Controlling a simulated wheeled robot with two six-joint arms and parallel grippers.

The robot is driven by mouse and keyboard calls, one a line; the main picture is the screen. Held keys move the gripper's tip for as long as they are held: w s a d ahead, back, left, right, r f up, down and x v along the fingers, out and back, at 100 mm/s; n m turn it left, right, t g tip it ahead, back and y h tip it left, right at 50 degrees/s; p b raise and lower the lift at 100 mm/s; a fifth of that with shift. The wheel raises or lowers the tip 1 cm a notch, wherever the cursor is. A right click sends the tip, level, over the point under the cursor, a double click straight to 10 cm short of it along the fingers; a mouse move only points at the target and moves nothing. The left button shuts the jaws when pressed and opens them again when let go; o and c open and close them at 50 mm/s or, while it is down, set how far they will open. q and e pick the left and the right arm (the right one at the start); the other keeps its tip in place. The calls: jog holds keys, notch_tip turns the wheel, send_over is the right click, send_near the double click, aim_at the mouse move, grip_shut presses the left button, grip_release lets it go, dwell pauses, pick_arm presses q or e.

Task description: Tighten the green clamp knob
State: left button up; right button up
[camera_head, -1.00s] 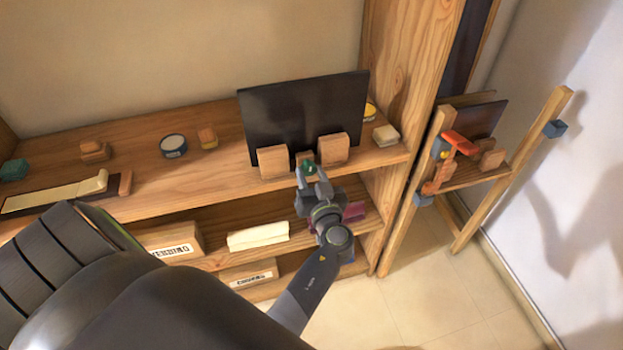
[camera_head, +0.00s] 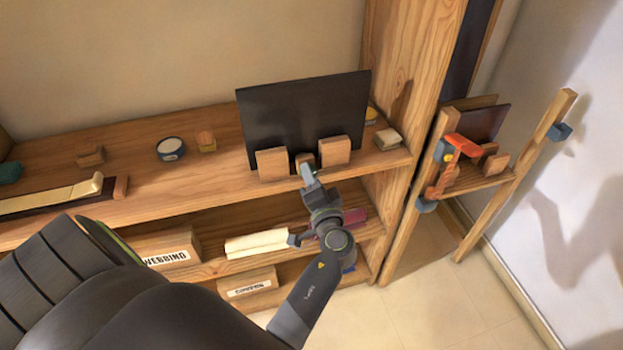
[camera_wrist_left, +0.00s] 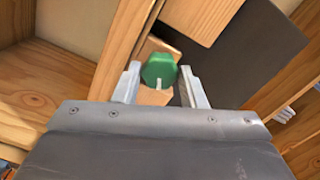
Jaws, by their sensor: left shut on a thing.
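The green clamp knob (camera_wrist_left: 159,68) shows in the left wrist view, with a pale mark on its lower edge, in front of a small wooden block (camera_wrist_left: 157,95). My left gripper (camera_head: 309,172) reaches the shelf's front edge; its two fingers stand on either side of the knob in the wrist view, and it is shut on the knob. In the head view the fingers mostly hide the knob. Behind it a dark upright panel (camera_head: 300,108) stands between a left wooden block (camera_head: 271,163) and a right wooden block (camera_head: 335,149). My right gripper is not in view.
The wooden shelf (camera_head: 215,170) holds a round tin (camera_head: 170,149) and small blocks at left. Labelled boxes and a pale cloth (camera_head: 257,243) lie on the lower shelf. A wooden stand (camera_head: 485,178) with an orange clamp (camera_head: 462,145) is at right. Floor is clear below.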

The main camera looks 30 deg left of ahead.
pick_arm(q)
jog(key=shift+r+m+p, duration=0.1)
jog(key=shift+m+p, duration=2.6)
jog(key=shift+m, duration=4.6)
jog(key=o, duration=1)
